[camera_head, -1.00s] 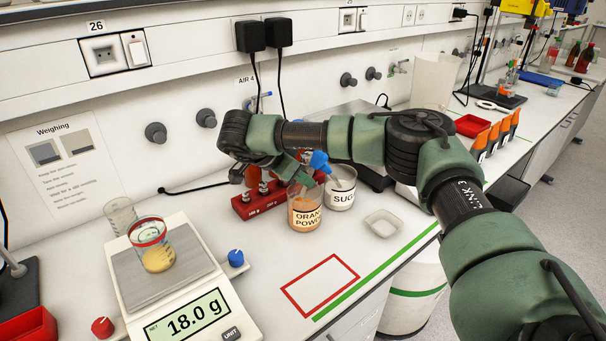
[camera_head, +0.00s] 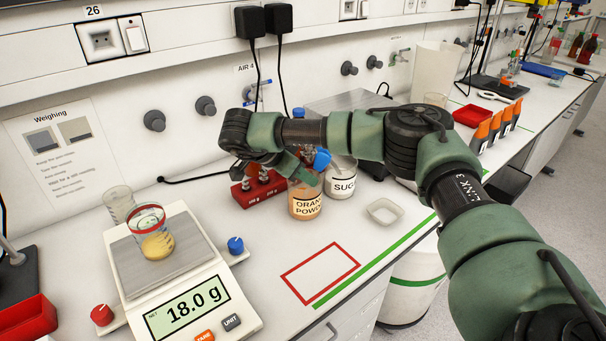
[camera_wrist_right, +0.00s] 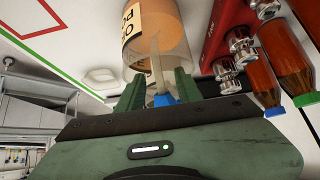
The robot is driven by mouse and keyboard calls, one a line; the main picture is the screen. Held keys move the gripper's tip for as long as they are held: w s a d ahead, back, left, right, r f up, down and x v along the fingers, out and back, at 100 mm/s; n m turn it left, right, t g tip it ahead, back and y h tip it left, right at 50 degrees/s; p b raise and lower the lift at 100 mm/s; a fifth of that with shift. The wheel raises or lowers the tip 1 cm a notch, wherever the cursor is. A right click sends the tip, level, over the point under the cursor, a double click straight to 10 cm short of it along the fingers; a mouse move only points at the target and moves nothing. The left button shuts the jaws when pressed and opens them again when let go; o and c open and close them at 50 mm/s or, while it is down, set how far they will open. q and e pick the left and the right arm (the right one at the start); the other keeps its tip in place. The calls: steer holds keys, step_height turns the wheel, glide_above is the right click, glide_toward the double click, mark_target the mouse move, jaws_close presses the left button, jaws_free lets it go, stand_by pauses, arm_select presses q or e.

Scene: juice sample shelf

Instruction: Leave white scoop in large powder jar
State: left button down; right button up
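The large powder jar (camera_head: 305,197), clear with orange powder and an "ORANGE POWDER" label, stands upright on the bench; it also shows at the top of the right wrist view (camera_wrist_right: 160,40). My right gripper (camera_wrist_right: 160,88) is at the jar's mouth, its fingers on either side of the scoop's blue grip. The scoop's pale stem (camera_wrist_right: 157,58) points from the fingers into the jar. A blue piece (camera_head: 321,159) shows beside the gripper in the head view. The scoop's bowl is hard to make out. My left gripper is not in view.
The sugar jar (camera_head: 341,185) stands right behind the powder jar. A white weighing boat (camera_head: 384,211) lies to the right. A scale (camera_head: 187,312) holds a beaker and reads 18.0 g. The red-outlined area (camera_head: 320,273) is empty.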

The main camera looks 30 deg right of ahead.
steer(key=b+v, duration=0.1)
steer(key=v, duration=0.6)
steer(key=shift+a+r+b, duration=0.25)
steer(key=shift+r+b, duration=0.05)
steer(key=shift+s, duration=0.1)
steer(key=a+r+p, duration=0.3)
steer(key=r+p, duration=0.9)
steer(key=shift+s+a+r, duration=0.15)
steer(key=shift+s+r, duration=0.05)
steer(key=shift+r, duration=0.15)
stand_by(0.4)
steer(key=shift+f, duration=0.15)
